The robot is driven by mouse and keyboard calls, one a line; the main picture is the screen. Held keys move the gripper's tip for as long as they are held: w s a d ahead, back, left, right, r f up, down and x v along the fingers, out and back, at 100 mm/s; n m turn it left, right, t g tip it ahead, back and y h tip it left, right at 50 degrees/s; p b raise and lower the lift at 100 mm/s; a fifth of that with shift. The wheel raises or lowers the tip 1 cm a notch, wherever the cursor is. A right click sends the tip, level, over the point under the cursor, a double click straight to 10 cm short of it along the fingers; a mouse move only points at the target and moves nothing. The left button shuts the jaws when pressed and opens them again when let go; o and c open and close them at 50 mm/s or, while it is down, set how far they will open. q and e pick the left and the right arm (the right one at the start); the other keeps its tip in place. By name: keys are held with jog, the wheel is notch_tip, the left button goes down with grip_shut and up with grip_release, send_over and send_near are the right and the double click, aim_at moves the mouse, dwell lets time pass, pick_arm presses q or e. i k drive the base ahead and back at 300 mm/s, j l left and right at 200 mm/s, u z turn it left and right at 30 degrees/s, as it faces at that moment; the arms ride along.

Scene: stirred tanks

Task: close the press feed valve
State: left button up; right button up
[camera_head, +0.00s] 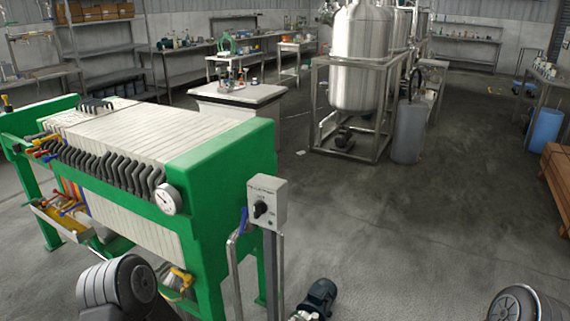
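A green-framed filter press (235,145) with a pack of pale plates (140,125) stands at the left, close to me. A small valve with a yellow handle (181,277) sits low at the press's near end, partly behind my arm. A blue handle (243,221) shows on the near end, beside the control box. I cannot tell which of these is the feed valve, nor its open or shut position. Only rounded dark links of my arms show at the bottom left and bottom right. Neither gripper is in view.
A grey control box (266,201) with a black knob stands on a post by the press. A round gauge (168,199) is on the press. A teal motor (318,297) is on the floor ahead. Steel tanks (361,57) stand behind. Floor at centre right is clear.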

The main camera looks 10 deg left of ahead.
aim_at(243, 222)
jog(key=i+j+u, duration=0.1)
jog(key=i+j, duration=0.15)
jog(key=i, duration=0.15)
jog(key=i+j+u, duration=0.1)
jog(key=i+j, duration=0.15)
jog(key=i, duration=0.15)
jog(key=i+j, duration=0.15)
jog(key=i, duration=0.25)
jog(key=k+z, duration=0.1)
